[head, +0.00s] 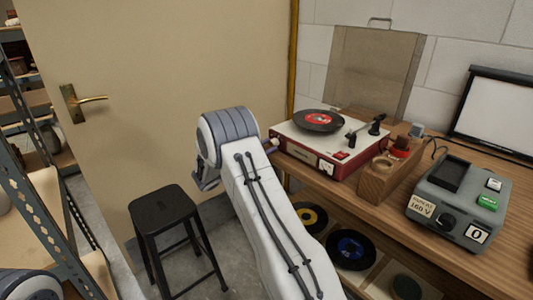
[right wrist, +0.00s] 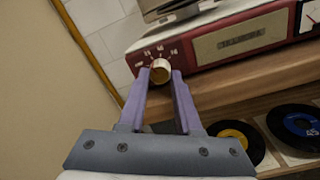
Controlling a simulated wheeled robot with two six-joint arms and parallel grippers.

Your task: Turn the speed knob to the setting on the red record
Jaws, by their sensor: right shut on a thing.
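The record player (head: 325,146) is a red and white box with its clear lid raised, on the wooden bench. A black record with a red label (head: 319,118) lies on it; its print is too small to read. The speed knob (right wrist: 161,74), pale-rimmed with a brownish face, sits at the left of the red front panel below a white number scale (right wrist: 157,53). My right gripper (right wrist: 161,76) is shut on the knob, one purple finger on each side. I cannot tell which number the knob points to. In the head view my arm hides most of this gripper. My left gripper is not in view.
A wooden block (head: 378,184) and a grey device (head: 461,203) stand right of the player. Records with yellow (head: 308,218) and blue (head: 350,249) labels lie on the lower shelf. A black stool (head: 163,207) stands at left before the door (head: 180,60).

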